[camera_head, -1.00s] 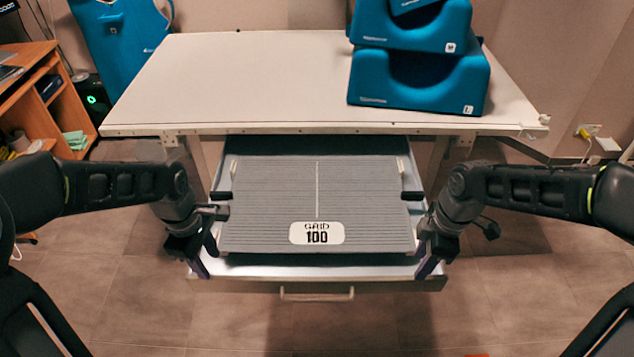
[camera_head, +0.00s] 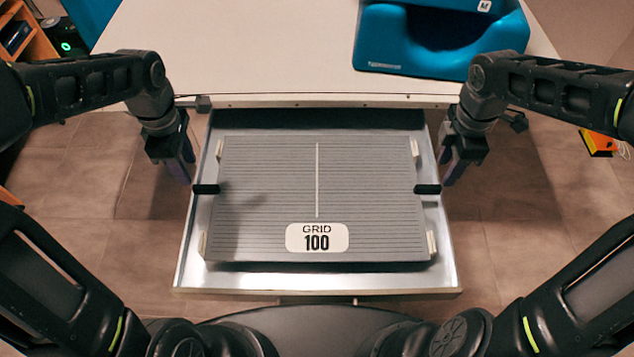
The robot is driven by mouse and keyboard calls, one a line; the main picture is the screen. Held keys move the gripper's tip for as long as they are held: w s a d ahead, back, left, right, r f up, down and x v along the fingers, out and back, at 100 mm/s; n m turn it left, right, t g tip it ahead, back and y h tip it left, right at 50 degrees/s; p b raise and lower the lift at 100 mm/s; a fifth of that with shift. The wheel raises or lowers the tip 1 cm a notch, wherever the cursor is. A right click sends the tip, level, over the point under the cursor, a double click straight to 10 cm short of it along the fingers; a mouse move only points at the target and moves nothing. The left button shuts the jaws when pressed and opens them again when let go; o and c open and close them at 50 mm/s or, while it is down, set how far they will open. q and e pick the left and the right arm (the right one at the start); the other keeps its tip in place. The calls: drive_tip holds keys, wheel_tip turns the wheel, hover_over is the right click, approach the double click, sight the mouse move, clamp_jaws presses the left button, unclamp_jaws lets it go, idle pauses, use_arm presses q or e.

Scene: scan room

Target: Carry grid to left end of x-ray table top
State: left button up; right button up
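The grid (camera_head: 265,200) is a grey ridged plate with a white "GRID 100" label and a pale centre line. It lies flat in the open drawer, with a black handle tab at its left (camera_head: 206,189) and right (camera_head: 427,189) edges. My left gripper (camera_head: 188,172) points down beside the left tab, apart from it. My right gripper (camera_head: 448,172) points down beside the right tab, also apart. Both look open and empty, though their fingers partly overlap in this view. The x-ray table top (camera_head: 250,50) is white and lies beyond the drawer; its left part in view is bare.
An orange shelf (camera_head: 40,45) stands at the far left. An orange object (camera_head: 598,144) lies on the floor at right.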

sight(197, 186)
use_arm(q)
drive_tip(key=shift+f, duration=0.1)
use_arm(e)
drive_tip(key=shift+f, duration=0.1)
use_arm(q)
drive_tip(key=shift+f, duration=3.85)
use_arm(e)
drive_tip(key=shift+f, duration=3.85)
use_arm(q)
drive_tip(key=shift+c, duration=0.6)
use_arm(e)
drive_tip(key=shift+c, duration=0.6)
use_arm(q)
clamp_jaws()
use_arm(e)
clamp_jaws()
use_arm(q)
drive_tip(key=shift+w, duration=0.1)
use_arm(e)
drive_tip(key=shift+w+r, duration=0.1)
